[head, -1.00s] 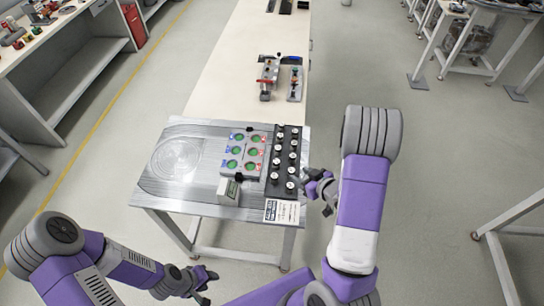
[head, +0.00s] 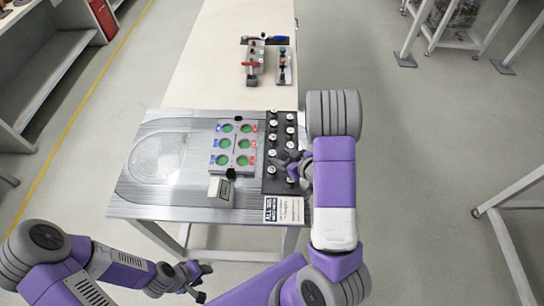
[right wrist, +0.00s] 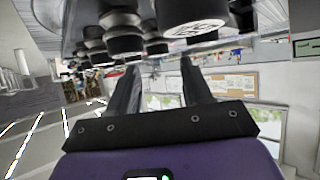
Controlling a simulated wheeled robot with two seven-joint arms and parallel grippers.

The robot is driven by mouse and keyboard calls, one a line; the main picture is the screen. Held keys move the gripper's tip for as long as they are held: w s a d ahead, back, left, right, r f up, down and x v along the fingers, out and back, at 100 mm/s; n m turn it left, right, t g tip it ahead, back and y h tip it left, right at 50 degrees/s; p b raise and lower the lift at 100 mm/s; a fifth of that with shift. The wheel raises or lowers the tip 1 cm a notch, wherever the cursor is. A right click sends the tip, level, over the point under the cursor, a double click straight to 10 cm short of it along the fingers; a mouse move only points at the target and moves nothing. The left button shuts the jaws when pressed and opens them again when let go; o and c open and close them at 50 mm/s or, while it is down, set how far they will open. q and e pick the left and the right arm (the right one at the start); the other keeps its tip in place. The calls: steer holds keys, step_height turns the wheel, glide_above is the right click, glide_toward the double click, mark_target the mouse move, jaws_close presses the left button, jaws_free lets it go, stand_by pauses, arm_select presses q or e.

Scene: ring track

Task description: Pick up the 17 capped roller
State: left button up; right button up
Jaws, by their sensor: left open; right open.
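Several dark capped rollers with pale round tops stand in two columns on a black rack (head: 268,186) on the metal table. Their numbers are too small to read in the head view, so I cannot tell which is 17. My right gripper (head: 292,166) is at the rack's right side, among the near rollers, and hides part of them. In the right wrist view its two fingers (right wrist: 160,82) are apart with no roller visibly held. A large roller cap with blurred print (right wrist: 196,27) shows close by. My left gripper (head: 204,280) is open and empty, in front of the table.
A grey plate with green round pockets (head: 236,147) lies left of the rack. A small box with a display (head: 221,192) and a printed label card (head: 284,210) are near the front edge. Fixtures (head: 254,68) stand on the pale bench beyond.

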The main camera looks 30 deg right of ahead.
mark_target(272, 153)
steer(key=x, duration=0.4)
steer(key=shift+w+d, duration=0.1)
steer(key=shift+c, duration=0.3)
jaws_close()
